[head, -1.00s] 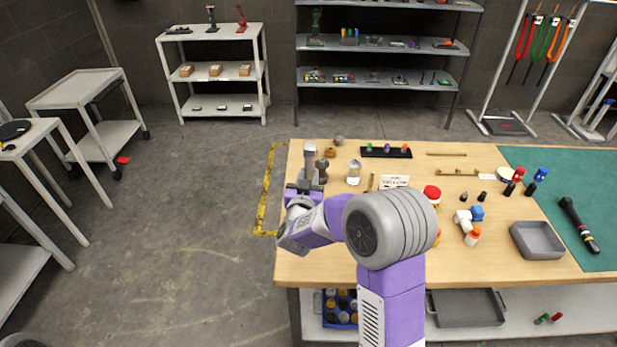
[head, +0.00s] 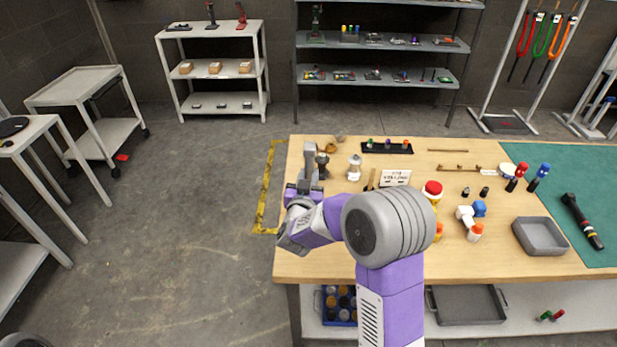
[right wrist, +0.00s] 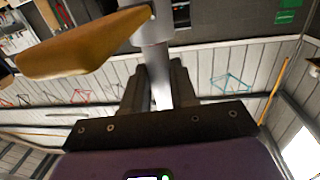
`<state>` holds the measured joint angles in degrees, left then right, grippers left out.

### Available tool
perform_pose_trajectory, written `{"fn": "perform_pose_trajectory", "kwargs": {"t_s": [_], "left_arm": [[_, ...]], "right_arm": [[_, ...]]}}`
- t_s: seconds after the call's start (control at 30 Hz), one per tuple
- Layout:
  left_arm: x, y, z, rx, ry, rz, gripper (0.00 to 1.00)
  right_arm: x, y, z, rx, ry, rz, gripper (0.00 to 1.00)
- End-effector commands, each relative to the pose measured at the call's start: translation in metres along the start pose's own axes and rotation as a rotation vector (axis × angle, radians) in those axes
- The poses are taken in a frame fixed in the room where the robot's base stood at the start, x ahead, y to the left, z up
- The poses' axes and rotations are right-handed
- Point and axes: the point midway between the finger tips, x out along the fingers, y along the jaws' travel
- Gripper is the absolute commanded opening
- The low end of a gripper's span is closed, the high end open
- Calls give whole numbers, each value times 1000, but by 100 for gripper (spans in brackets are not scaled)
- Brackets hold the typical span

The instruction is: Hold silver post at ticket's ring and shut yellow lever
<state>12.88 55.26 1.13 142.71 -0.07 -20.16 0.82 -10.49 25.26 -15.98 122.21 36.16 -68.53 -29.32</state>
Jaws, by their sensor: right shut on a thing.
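In the right wrist view the silver post (right wrist: 157,60) stands between the dark fingers of my right gripper (right wrist: 160,88), which are shut on it. The yellow lever (right wrist: 82,42) sticks out to the left from the post, just above the fingers. In the head view my right gripper (head: 309,172) is at the far-left part of the table, with my wrist and forearm in front. There I cannot make out the post or lever clearly. A white card with print (head: 395,177), perhaps the ticket, stands on the table; its text is too small to read. My left gripper is not in view.
Close right of my right gripper are a dark turned piece (head: 322,162) and a silver pot-like piece (head: 354,168). A black strip (head: 388,147) with coloured knobs lies behind. A grey tray (head: 540,236) stands at the right. Floor left of the table is clear.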

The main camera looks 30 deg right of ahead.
Motion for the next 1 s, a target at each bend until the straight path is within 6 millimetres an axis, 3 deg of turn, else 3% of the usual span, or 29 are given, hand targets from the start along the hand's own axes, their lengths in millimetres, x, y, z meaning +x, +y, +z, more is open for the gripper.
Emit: {"fn": "perform_pose_trajectory", "kwargs": {"t_s": [0.37, 0.4, 0.57, 0.87, 1.0], "left_arm": [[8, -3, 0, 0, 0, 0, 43], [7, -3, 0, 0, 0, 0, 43], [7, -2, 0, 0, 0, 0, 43], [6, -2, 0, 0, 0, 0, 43], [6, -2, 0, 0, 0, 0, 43]], "right_arm": [[0, 0, 9, 1, 2, 0, 0], [0, 0, 8, 1, 2, 0, 32], [0, 0, 8, 1, 1, 0, 56], [-1, 0, 9, 0, -2, 0, 57], [-14, -1, 8, 1, -2, -2, 57]]}}
